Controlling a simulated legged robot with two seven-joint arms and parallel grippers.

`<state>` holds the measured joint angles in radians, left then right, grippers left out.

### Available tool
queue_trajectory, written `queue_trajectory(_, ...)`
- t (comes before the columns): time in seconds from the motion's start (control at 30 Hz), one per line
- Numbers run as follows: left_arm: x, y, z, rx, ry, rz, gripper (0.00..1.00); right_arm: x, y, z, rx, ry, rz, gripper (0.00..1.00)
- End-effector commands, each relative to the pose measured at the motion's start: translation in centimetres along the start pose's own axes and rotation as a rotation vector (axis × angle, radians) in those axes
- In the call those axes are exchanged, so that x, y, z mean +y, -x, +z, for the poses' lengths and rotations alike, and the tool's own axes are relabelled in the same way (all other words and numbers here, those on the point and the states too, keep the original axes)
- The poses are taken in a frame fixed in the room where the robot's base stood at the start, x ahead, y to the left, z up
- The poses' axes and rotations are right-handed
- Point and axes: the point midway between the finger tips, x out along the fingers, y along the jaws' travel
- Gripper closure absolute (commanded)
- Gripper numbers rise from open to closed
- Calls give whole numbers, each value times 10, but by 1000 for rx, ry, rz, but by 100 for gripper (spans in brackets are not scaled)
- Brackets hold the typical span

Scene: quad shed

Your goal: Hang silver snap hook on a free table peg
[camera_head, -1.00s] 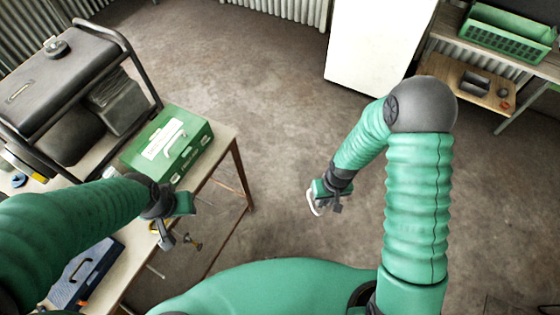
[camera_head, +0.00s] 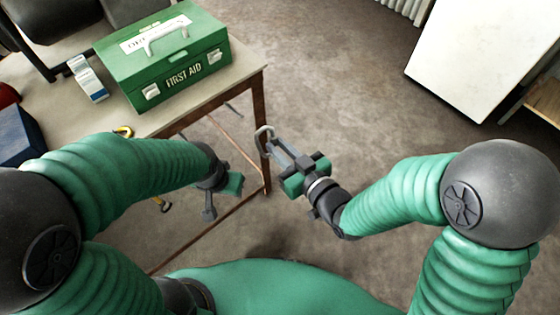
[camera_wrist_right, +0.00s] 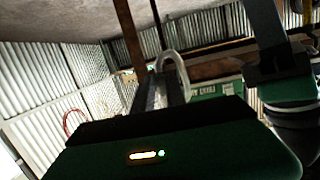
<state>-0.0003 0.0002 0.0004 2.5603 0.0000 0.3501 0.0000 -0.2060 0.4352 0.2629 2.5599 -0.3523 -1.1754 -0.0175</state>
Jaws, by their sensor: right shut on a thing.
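The silver snap hook (camera_head: 264,138) is at the tips of my right gripper (camera_head: 283,152), which is shut on it. The hook's curved end points up, in front of the table's near right leg in the head view. In the right wrist view the hook (camera_wrist_right: 174,66) rises above the gripper. My left gripper (camera_head: 222,193) is open and empty, below the table's near edge. The table (camera_head: 205,100) stands at the left. A thin dark rod (camera_head: 233,109) shows just past its right edge; I cannot tell if it is a peg. My left arm hides much of the near edge.
A green first aid box (camera_head: 170,65) stands on the table, beside small white-and-blue boxes (camera_head: 90,82). A yellow ring-like thing (camera_head: 124,131) is at the table edge, another (camera_head: 161,203) below. A white cabinet (camera_head: 485,55) stands far right. The middle floor is clear.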

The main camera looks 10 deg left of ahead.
Motion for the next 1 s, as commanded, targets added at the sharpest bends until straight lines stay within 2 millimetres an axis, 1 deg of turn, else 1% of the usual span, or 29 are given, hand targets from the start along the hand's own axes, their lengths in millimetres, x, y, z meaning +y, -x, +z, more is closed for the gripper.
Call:
queue_trajectory(0.17, 0, -3, 0, 1, 1, 0, 64, -3, -8, -3, 5, 3, -4, 100)
queue_trajectory(0.37, 0, -11, 2, 1, 1, 0, 64, -4, -21, -3, 5, 1, -4, 100)
queue_trajectory(1.0, 0, -15, 3, 1, 1, 0, 64, -8, -67, -9, 3, 0, -2, 100)
